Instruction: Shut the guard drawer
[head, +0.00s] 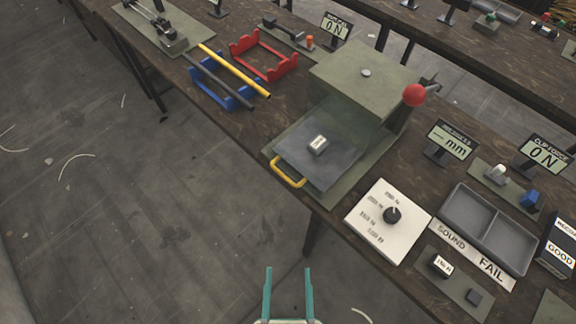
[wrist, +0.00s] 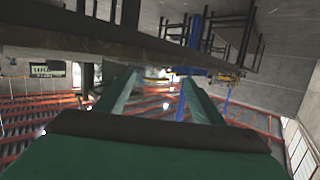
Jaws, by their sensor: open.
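The guard drawer (head: 345,165) is a flat dark grey tray at the front of a green press (head: 355,80) on the table, and it stands pulled out toward the front edge. Its yellow handle (head: 289,173) faces the aisle at the lower left. A small pale block (head: 318,145) sits on the drawer. My gripper (head: 288,270) is open and empty, with two teal fingers, low in the head view and well apart from the handle. In the wrist view the fingers (wrist: 158,85) are spread, with no drawer in sight.
A red ball knob (head: 414,95) sticks out at the press's right side. A white dial plate (head: 388,220) and a grey two-part tray (head: 488,229) lie to the right. Red and blue stands (head: 264,54) with rods are to the left. The floor in front is clear.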

